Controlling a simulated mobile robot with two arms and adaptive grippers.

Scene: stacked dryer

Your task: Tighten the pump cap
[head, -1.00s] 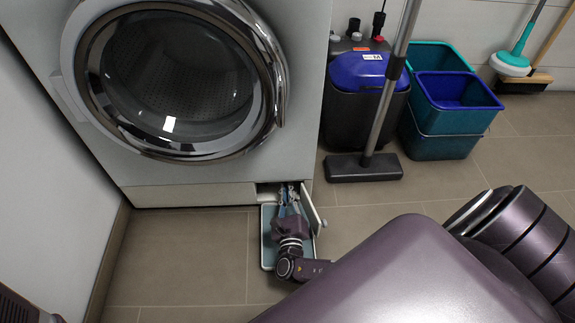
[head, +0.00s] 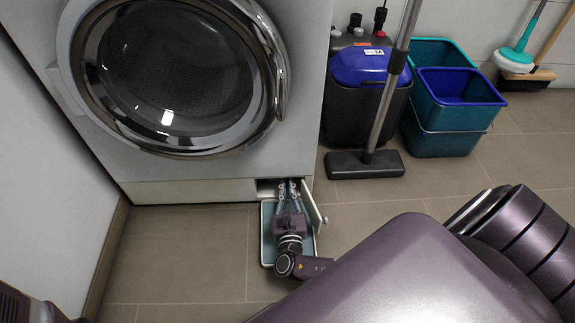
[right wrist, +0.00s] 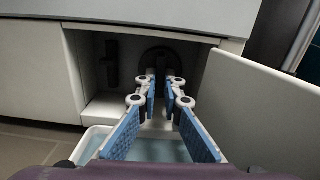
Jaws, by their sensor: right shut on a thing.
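The pump cap (right wrist: 159,56) is a dark round part inside the open compartment at the base of the dryer. In the right wrist view it sits at the back, partly hidden by the fingers. My right gripper (right wrist: 161,82) reaches into the compartment, its blue-padded fingers shut on the cap from either side. In the head view the right gripper (head: 287,186) is at the opening and the cap cannot be made out. My left gripper is not in view.
A shallow teal tray (head: 267,246) lies on the floor under my right gripper. The compartment's flap (head: 313,206) stands open at the right. A floor squeegee (head: 365,164), a dark vacuum with a blue lid (head: 362,68) and teal buckets (head: 440,120) stand further right. Floor at left is clear.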

